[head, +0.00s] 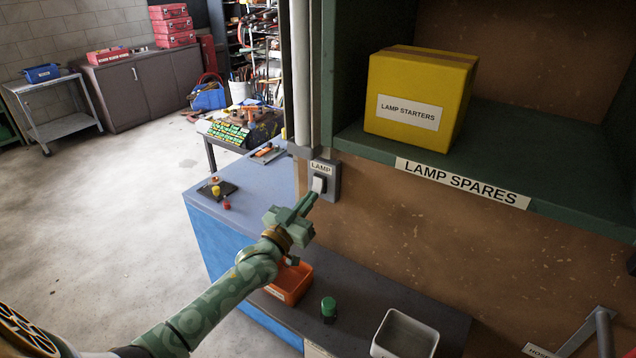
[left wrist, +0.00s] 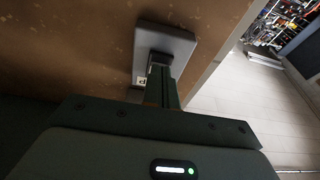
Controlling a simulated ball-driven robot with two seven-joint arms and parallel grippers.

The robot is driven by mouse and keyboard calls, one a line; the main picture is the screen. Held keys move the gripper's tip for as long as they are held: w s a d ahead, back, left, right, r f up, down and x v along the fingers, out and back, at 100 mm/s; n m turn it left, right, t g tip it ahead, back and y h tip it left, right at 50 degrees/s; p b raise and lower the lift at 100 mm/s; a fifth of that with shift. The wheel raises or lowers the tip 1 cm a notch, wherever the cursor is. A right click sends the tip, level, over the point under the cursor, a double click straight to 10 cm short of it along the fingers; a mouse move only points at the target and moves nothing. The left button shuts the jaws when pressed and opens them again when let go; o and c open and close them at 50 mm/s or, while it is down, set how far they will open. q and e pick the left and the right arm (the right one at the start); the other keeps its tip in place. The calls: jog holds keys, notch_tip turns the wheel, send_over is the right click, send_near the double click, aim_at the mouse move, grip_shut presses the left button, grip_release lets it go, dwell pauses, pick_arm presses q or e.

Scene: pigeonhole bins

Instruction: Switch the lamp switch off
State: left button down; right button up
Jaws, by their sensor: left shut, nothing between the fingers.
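The lamp switch (head: 319,184) is a white rocker on a grey plate, labelled LAMP, on the brown panel below the shelf. My left gripper (head: 307,202) is shut and empty, with its fingertips at the lower edge of the rocker. I cannot tell whether they touch it. In the left wrist view the switch plate (left wrist: 178,42) shows at the top, and the shut fingers (left wrist: 160,85) cover most of the rocker. Which way the rocker is tipped is not clear. My right gripper is not in view.
A yellow LAMP STARTERS box (head: 418,98) stands on the green shelf (head: 490,150) above right. Below are an orange bin (head: 290,281), a green-capped item (head: 328,308) and a white bin (head: 405,335) on the bench. A vertical post (head: 301,75) rises just left above the switch.

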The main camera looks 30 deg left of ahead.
pick_arm(q)
jog(key=shift+w, duration=0.3)
dwell(0.4)
jog(key=s+p, duration=0.3)
jog(key=s, duration=0.3)
jog(key=shift+a, duration=0.2)
